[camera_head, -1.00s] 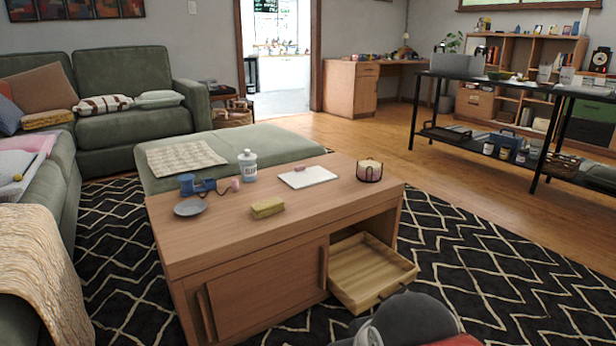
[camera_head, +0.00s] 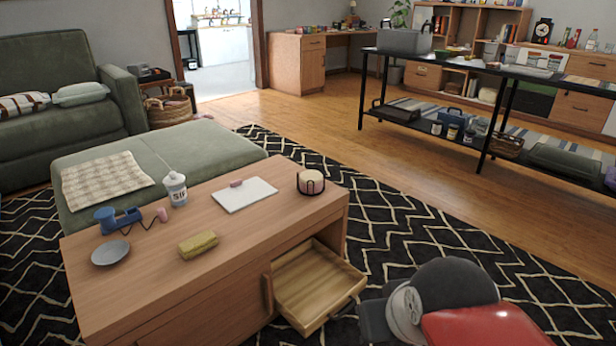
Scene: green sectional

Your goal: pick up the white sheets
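The white sheets (camera_head: 245,195) lie flat on the wooden coffee table (camera_head: 190,265), toward its far side and right of its middle. They look like a thin stack or a single sheet; I cannot tell which. My gripper is not in view; only dark grey and red parts of my arm show at the bottom right, in front of the table.
Near the sheets stand a white bottle (camera_head: 175,188), a round holder (camera_head: 311,182) and a yellow sponge-like block (camera_head: 198,244). A blue tape dispenser (camera_head: 118,219) and grey plate (camera_head: 110,253) are left. An open drawer (camera_head: 318,287) juts out. Patterned rug lies right.

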